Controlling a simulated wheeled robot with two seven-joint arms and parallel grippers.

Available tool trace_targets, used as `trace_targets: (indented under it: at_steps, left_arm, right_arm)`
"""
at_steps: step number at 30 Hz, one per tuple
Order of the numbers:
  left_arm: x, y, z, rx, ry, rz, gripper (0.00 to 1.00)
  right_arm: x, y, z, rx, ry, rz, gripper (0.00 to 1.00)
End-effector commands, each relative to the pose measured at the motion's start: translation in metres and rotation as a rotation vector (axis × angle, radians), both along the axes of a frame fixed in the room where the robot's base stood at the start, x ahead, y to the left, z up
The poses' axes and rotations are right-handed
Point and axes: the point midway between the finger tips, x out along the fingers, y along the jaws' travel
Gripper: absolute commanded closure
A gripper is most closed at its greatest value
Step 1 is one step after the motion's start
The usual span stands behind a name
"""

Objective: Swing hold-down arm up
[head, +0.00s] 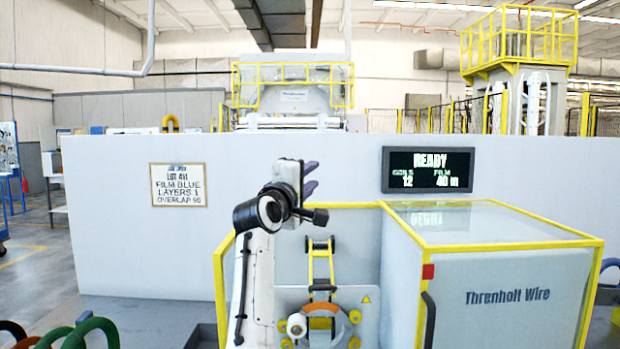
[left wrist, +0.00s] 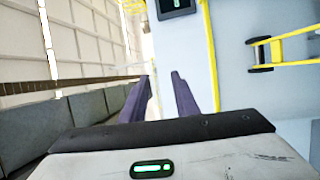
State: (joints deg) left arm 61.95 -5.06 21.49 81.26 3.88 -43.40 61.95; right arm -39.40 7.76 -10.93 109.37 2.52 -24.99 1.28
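The hold-down arm (head: 331,267), a narrow yellow two-bar frame with black pieces at its upper and lower ends, stands on the wrapping machine in the head view. Its lower end is just above a round part with yellow rollers. In the left wrist view a yellow frame with a black end, apparently the hold-down arm (left wrist: 292,37), shows at the upper right. My left gripper (head: 311,178) is raised above the hold-down arm and apart from it. Its two purple fingers (left wrist: 160,95) are spread with nothing between them. My right gripper is not in view.
A glass-topped cabinet (head: 510,290) with yellow edges stands right of the machine. A white wall panel (head: 110,220) behind carries a READY display (head: 428,170) and a film order sign (head: 178,185). Coloured coils (head: 92,328) sit at the lower left.

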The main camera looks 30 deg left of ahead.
Motion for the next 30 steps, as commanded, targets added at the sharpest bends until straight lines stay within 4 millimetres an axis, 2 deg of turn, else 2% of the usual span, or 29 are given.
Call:
trace_targets:
  at_steps: [8, 11, 21, 25, 30]
  left_arm:
    - [-0.007, 0.0, -0.002, 0.0, -0.001, 0.001, 0.72]
    - [-0.018, -0.002, -0.005, 0.0, -0.001, 0.0, 0.72]
    - [-0.076, -0.008, -0.013, 0.0, -0.002, 0.001, 0.72]
    - [-0.091, -0.01, -0.015, 0.0, 0.0, 0.001, 0.72]
    - [-0.101, -0.011, -0.015, 0.001, 0.0, 0.001, 0.72]
  right_arm:
    - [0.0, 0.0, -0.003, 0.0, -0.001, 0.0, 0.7]
    - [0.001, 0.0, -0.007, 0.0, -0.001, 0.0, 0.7]
    - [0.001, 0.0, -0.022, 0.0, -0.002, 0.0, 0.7]
    - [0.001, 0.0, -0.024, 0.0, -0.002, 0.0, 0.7]
    - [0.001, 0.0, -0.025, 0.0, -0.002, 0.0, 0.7]
